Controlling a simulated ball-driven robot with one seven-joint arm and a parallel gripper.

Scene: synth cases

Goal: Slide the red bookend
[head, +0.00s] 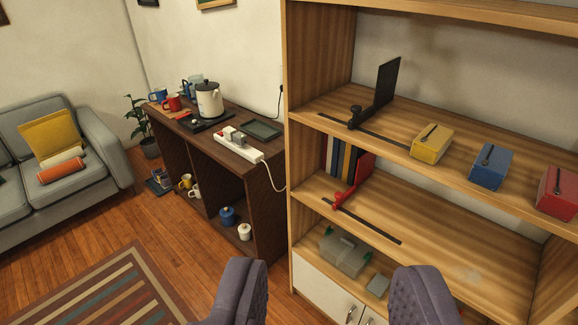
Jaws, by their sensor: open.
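The red bookend (364,169) stands upright on the middle shelf of the wooden bookcase, toward its left side. Its low red foot or knob sits at the upper-left part of a dark slot (372,228) that runs down and right along the shelf. A row of books (340,158) stands just behind and left of it; I cannot tell whether they touch. My gripper (331,270) shows as two purple-grey ridged fingers at the bottom edge. It is open and empty, nearer to me than the bookcase and apart from the bookend.
A black bookend (386,84) stands on the shelf above, with yellow (431,143), blue (491,167) and red (558,193) boxes to its right. The middle shelf (455,247) is bare right of the slot. A dark sideboard (268,212) stands left.

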